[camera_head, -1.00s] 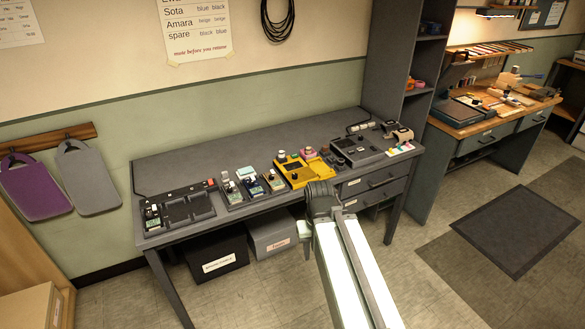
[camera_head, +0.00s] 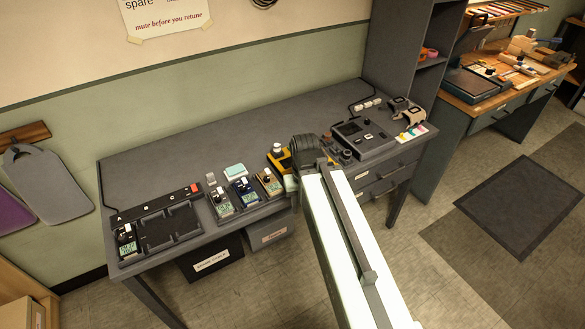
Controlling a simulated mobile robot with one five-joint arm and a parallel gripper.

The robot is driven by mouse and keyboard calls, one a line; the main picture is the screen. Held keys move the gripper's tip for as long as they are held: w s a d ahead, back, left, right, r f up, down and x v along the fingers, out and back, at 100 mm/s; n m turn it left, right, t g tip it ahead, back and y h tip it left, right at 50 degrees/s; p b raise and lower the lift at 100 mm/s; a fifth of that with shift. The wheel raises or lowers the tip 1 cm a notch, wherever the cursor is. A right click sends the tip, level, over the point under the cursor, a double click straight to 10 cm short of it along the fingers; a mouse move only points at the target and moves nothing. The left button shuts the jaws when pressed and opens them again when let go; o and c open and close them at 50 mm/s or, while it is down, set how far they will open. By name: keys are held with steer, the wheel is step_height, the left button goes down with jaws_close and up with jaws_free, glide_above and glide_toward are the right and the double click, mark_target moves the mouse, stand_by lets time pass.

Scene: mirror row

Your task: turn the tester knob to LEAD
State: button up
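A dark grey box unit (camera_head: 365,138) with small controls stands on the right part of the grey bench. A yellow unit (camera_head: 283,163) is left of it, with a white-topped part at its left end; my arm hides most of it. I cannot tell for sure which one is the tester, and no LEAD marking can be read. My arm reaches up from the bottom of the picture to a dark joint over the yellow unit.
Several small pedals (camera_head: 245,193) stand left of the yellow unit. A black pedal tray (camera_head: 170,228) lies at the bench's left end. Beige cuffs or clips (camera_head: 413,117) and colored cards (camera_head: 411,133) lie right of the grey unit. The back strip of the bench (camera_head: 220,140) is clear.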

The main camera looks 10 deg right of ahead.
steer(key=shift+o, duration=0.7)
steer(key=shift+w+r, duration=0.2)
steer(key=shift+w, duration=0.15)
steer(key=w+r+n+p, duration=0.2)
steer(key=w+n, duration=0.1)
steer(key=w, duration=0.1)
steer(key=w+r+n+p, duration=0.3)
steer(key=w+n, duration=0.1)
steer(key=w, duration=0.1)
steer(key=w+r+n+p, duration=0.2)
steer(key=w+n+p, duration=0.1)
steer(key=w+n, duration=0.1)
steer(key=shift+w+d+r, duration=0.2)
steer(key=shift+d+r, duration=0.1)
steer(key=shift+r, duration=0.05)
steer(key=shift+w+r+n, duration=0.1)
steer(key=shift+w+n, duration=0.25)
steer(key=shift+n, duration=0.25)
steer(key=shift+f, duration=0.25)
step_height(320, 180, down, 8)
steer(key=b, duration=0.8)
steer(key=shift+r, duration=0.15)
steer(key=shift+s, duration=0.1)
jaws_close()
